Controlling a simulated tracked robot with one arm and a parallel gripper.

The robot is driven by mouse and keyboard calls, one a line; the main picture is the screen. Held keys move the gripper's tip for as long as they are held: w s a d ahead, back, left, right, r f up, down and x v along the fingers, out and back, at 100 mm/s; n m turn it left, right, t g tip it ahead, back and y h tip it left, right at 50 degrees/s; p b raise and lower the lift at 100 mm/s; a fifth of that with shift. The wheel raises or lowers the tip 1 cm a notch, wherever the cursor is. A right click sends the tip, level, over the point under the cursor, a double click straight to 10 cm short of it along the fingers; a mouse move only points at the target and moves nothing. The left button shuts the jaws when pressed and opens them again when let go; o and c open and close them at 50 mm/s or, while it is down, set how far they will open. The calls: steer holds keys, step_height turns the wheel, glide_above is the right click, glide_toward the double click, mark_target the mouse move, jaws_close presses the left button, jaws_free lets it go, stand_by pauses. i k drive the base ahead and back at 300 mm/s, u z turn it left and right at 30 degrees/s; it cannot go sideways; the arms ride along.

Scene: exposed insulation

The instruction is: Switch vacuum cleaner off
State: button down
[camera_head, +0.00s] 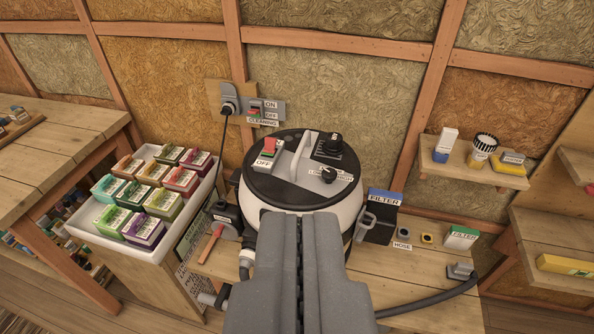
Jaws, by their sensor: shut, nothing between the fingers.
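The vacuum cleaner (345,200) stands on a wooden bench, a white drum with a black top. On its top left is a red switch (269,146) with an OFF label (263,162) beside it. A grey handle (302,155) and black knobs (328,174) are on the lid. My gripper (299,218) is shut and empty, in front of the vacuum, and hides its lower front. Its tips lie below the lid in the picture, apart from the red switch. Whether it touches the drum, I cannot tell.
A wall switch (254,110) marked ON, OFF and CLEANING sits by a plugged-in cord (228,106). A white tray (72,226) of coloured boxes is at left. A filter box (380,214) stands right of the vacuum. A hose (430,300) lies at lower right.

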mark_target(270, 142)
steer(key=u, duration=0.25)
steer(key=i, duration=1.1)
steer(key=z, duration=0.2)
